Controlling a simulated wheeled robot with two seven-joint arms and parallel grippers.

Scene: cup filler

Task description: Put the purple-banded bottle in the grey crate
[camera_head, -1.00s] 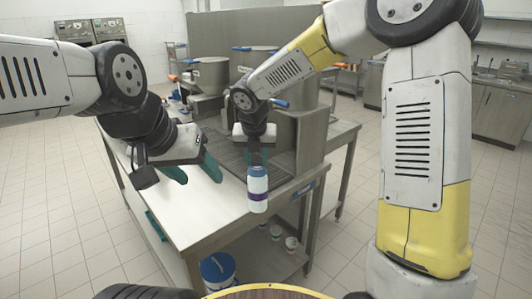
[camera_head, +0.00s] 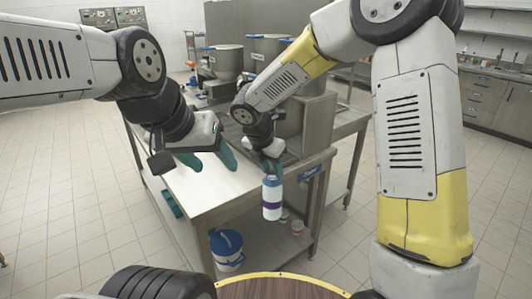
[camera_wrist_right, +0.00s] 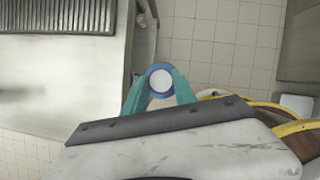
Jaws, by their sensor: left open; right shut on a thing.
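The purple-banded bottle (camera_head: 272,203), white with a blue top and a purple band, hangs upright in my right gripper (camera_head: 272,169), in front of the steel table's near right corner. In the right wrist view the bottle (camera_wrist_right: 160,82) is seen end-on between the teal fingers of the right gripper (camera_wrist_right: 160,88), with floor tiles beyond it. My left gripper (camera_head: 212,164) is open and empty above the table top. I cannot make out the grey crate in either view.
The steel table (camera_head: 195,196) has a clear near top. Large pots (camera_head: 222,62) stand behind. A blue-lidded bucket (camera_head: 227,248) and a small cup (camera_head: 297,228) sit on its lower shelf. A round wooden top with yellow rim (camera_head: 285,288) is at the bottom edge. Open floor lies left.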

